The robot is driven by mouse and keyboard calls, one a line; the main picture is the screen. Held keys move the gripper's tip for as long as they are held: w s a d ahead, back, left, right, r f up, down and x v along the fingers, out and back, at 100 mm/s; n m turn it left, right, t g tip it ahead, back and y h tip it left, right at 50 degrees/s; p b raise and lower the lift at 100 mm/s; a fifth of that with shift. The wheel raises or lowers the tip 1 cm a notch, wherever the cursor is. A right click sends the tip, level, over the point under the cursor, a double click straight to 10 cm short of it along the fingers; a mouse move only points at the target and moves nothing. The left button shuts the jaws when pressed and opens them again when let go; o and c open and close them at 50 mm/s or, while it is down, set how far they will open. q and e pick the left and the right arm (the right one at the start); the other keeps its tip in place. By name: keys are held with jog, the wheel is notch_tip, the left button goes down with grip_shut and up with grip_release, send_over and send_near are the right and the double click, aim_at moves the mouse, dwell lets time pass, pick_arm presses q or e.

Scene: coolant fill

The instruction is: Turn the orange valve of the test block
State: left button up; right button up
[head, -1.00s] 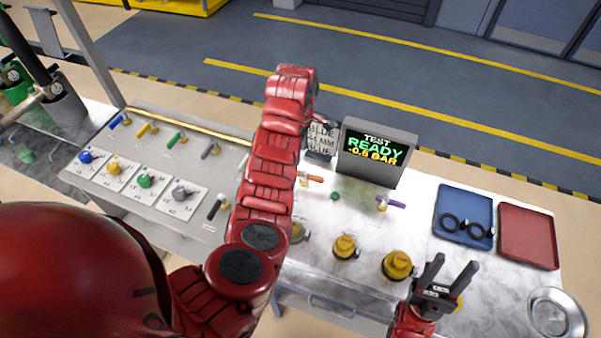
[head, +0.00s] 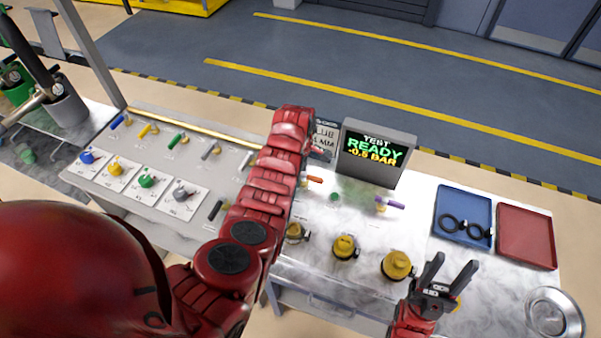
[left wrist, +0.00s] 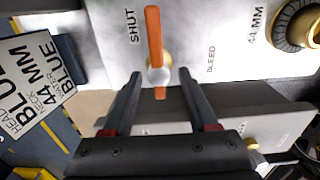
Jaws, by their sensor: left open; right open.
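The orange valve (head: 314,180) is a small orange lever on the pale test block, partly hidden behind my left arm in the head view. In the left wrist view the orange lever (left wrist: 154,35) runs up and down the picture on a round metal hub, its long end beside the word SHUT; BLEED is printed to its right. My left gripper (left wrist: 159,76) is open, its fingertips on either side of the hub, apart from it as far as I can tell. In the head view it is mostly hidden by its arm. My right gripper (head: 446,268) is open and empty at the front right.
A display (head: 376,152) reading TEST READY stands behind the valve, with a printed sign (head: 325,138) beside it. A purple lever (head: 393,205) and yellow-brass caps (head: 397,265) are to the right. Blue (head: 464,199) and red (head: 526,222) trays lie further right.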

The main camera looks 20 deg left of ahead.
pick_arm(q)
grip_shut()
dwell(0.3)
